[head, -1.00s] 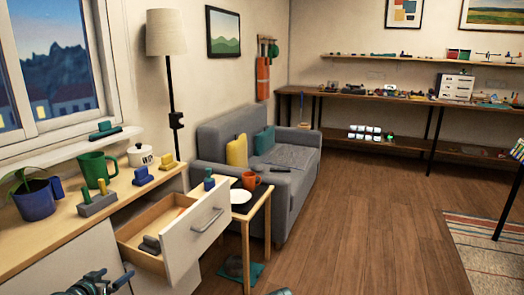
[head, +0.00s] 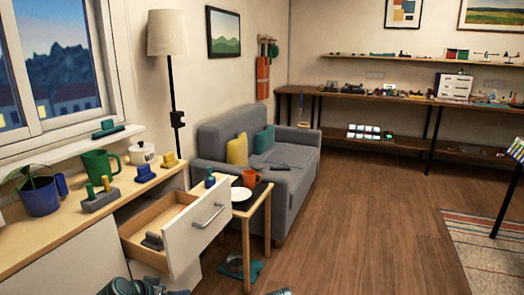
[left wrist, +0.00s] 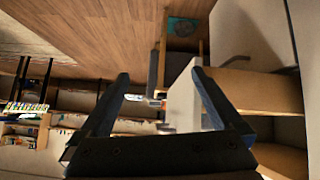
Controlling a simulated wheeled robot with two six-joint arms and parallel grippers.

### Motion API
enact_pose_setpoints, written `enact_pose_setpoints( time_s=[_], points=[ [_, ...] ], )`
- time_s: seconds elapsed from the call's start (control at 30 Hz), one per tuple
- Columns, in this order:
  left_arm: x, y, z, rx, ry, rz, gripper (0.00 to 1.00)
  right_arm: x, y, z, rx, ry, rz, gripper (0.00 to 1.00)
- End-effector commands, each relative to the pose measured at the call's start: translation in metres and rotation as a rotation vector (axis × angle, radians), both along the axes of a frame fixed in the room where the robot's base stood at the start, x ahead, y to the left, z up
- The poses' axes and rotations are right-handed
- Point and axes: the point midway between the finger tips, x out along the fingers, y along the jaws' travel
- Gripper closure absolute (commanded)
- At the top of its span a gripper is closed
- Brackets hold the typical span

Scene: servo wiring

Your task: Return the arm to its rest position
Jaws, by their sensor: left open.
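My left arm (head: 140,287) shows at the bottom edge of the head view, low in front of the cabinet, below the open drawer (head: 160,225). Its fingertips cannot be made out there. In the left wrist view my left gripper (left wrist: 158,74) has its two dark fingers spread wide, with nothing held between them. The pale drawer front (left wrist: 184,98) shows beyond and between the fingers in that view.
The drawer sticks out from the cabinet with a grey piece (head: 152,241) inside. A side table with an orange mug (head: 250,178) and white plate (head: 240,195) stands beside it. The sofa (head: 290,200) is behind.

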Motion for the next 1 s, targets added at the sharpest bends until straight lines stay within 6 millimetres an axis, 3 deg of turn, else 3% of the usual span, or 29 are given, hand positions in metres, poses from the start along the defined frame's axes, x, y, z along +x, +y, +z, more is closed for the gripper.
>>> enact_pose_setpoints(
  time_s=[0.03, 0.2, 0.4, 0.6, 0.83, 0.9, 1.0],
  points=[
    [-0.005, -0.025, -0.007, 0.002, 0.051, -0.04, 0.0, 0.0, 0.0, 0.0, 0.0, 0.0, 0.0, 0.52],
    [-0.039, -0.107, -0.038, 0.049, 0.291, -0.145, 0.0, 0.0, 0.0, 0.0, 0.0, 0.0, 0.0, 0.52],
    [-0.093, -0.171, -0.063, 0.188, 0.548, -0.182, 0.0, 0.0, 0.0, 0.0, 0.0, 0.0, 0.0, 0.52],
    [-0.133, -0.198, -0.07, 0.335, 0.691, -0.151, 0.0, 0.0, 0.0, 0.0, 0.0, 0.0, 0.0, 0.52],
    [-0.167, -0.214, -0.069, 0.488, 0.771, -0.088, 0.0, 0.0, 0.0, 0.0, 0.0, 0.0, 0.0, 0.52],
    [-0.165, -0.211, -0.045, 0.48, 0.771, -0.081, 0.0, 0.0, 0.0, 0.023, 0.0, 0.0, 0.0, 0.52],
    [-0.164, -0.211, -0.027, 0.478, 0.77, -0.082, 0.0, 0.0, 0.0, 0.042, 0.001, 0.0, 0.0, 0.52]
  ],
)
